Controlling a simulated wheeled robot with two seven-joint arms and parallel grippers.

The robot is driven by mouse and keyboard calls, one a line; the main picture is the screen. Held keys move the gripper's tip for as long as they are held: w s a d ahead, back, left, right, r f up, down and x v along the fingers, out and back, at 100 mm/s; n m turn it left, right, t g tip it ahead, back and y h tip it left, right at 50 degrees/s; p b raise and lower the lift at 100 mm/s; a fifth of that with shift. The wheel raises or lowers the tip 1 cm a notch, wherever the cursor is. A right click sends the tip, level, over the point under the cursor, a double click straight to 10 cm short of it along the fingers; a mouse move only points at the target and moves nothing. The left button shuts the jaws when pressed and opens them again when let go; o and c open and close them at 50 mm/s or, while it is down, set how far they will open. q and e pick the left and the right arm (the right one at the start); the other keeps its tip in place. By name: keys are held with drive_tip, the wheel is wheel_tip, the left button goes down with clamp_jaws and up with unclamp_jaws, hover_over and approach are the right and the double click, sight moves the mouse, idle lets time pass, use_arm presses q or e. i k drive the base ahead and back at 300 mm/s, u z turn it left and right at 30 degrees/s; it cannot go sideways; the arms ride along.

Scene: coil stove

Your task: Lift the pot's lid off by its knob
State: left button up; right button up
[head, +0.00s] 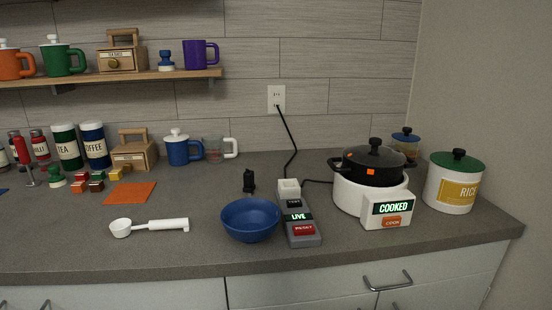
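The black pot (370,176) sits in a white round cooker base (349,197) on the right part of the counter. Its dark lid (352,157) is on top, with a black knob (375,143) standing up at the centre. An orange square marks the pot's front. The base has a display reading COOKED (393,208) and an orange COOK button (392,222). Neither of my grippers shows in the head view.
A power strip (299,222), blue bowl (250,220) and white scoop (150,226) lie to the left. A black cord (289,135) runs to the wall outlet.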

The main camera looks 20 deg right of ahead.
sight(374, 154)
drive_tip(key=z, duration=1.3)
drive_tip(key=k, duration=0.5)
drive_tip(key=u, duration=1.15)
drive_tip(key=i, duration=0.95)
drive_tip(key=z, duration=2.4)
drive_tip(key=i, duration=0.5)
drive_tip(key=z, duration=0.05)
